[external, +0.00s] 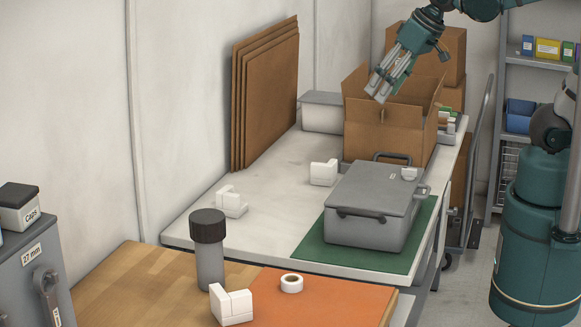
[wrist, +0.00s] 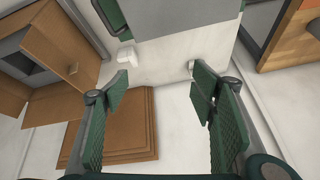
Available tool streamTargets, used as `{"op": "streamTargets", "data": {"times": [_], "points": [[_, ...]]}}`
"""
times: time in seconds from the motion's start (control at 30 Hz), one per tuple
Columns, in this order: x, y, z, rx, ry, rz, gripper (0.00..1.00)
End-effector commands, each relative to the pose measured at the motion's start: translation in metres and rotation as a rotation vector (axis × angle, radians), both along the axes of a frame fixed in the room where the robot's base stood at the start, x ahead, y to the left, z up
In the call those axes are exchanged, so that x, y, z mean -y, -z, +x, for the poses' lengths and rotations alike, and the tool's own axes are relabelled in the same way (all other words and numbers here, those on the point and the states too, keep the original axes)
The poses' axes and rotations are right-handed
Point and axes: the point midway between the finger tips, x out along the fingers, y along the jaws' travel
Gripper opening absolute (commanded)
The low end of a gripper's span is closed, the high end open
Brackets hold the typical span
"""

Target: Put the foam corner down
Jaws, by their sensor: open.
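Three white L-shaped foam corners show in the external view. One foam corner (external: 324,173) is on the grey-white table beside the cardboard box, another (external: 231,203) is near that table's left edge, and a third (external: 231,304) is at the front, by the orange mat. My gripper (external: 377,92) is raised at the cardboard box's (external: 388,138) open top, tilted downward. In the wrist view its fingers (wrist: 158,92) are spread wide with nothing between them. A foam corner (wrist: 125,57) lies beyond the left finger there. A small white piece by the right finger is partly hidden.
A grey case (external: 375,205) stands on a green mat (external: 307,240). Cardboard sheets (external: 265,95) lean on the wall. A dark-capped bottle (external: 209,250) and tape roll (external: 291,283) are in front. The white table's left middle is mostly bare.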

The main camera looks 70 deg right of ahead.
Motion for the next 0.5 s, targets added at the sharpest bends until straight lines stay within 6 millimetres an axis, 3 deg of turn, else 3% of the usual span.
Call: {"op": "streamTargets", "data": {"times": [0.5], "points": [[0.024,0.022,0.056,-0.106,0.259,0.113,0.57]]}}
